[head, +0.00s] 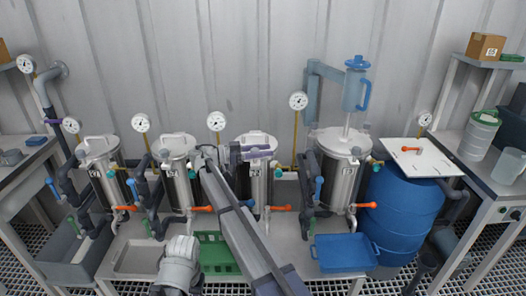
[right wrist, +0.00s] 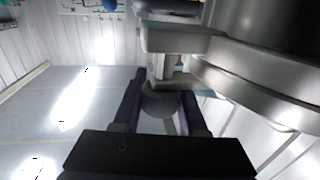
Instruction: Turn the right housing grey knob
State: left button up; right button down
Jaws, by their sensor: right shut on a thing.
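Several upright steel housings stand in a row in the head view. My right arm reaches up to the third housing from the left (head: 258,183), and my right gripper (head: 252,153) is at its upper part, just under the lid. In the right wrist view, the two dark purple fingers of the gripper (right wrist: 160,92) are on either side of a rounded grey knob (right wrist: 160,104) and shut on it. The knob is hidden by the gripper in the head view. The rightmost steel housing (head: 338,168) stands clear of the gripper. My left gripper is not in view.
A blue drum (head: 402,215) with a white board (head: 410,160) stands at the right. Orange-handled valves (head: 278,208) line the housings' lower fronts. A green crate (head: 216,254) and a blue tray (head: 344,253) sit in front. Gauges stand behind.

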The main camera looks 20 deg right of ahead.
jog(key=shift+w+d+r, duration=0.1)
jog(key=shift+c, duration=2.2)
grip_release()
jog(key=shift+a, duration=0.2)
jog(key=a, duration=0.7)
jog(key=shift+w+a, duration=0.2)
jog(key=shift+w, duration=0.1)
